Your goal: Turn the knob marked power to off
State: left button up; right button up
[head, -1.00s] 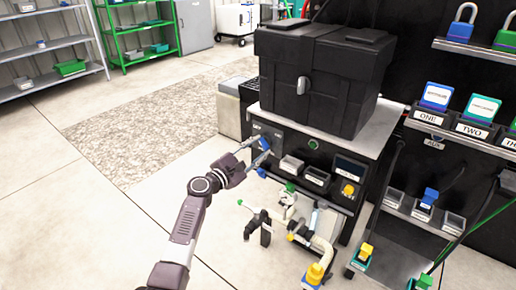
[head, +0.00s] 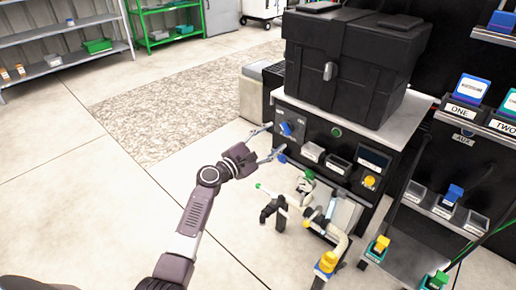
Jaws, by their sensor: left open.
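A blue knob (head: 286,129) is on the dark front panel (head: 310,134) of the bench, at its left end. Small pale markings sit above it, too small to read, so I cannot tell which word it points to. My left gripper (head: 275,138) is open and empty, its two fingers spread toward the panel. Its fingertips are just left of and below the knob and appear apart from it. My right gripper is not in view.
A large black case (head: 350,62) sits on the bench top (head: 410,108). A green-ringed button (head: 336,132) and a yellow knob (head: 370,181) are farther right on the panel. Valves and pipes (head: 325,225) stand below. The floor at left is clear.

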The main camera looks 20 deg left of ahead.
pick_arm(q)
jog(key=v, duration=0.8)
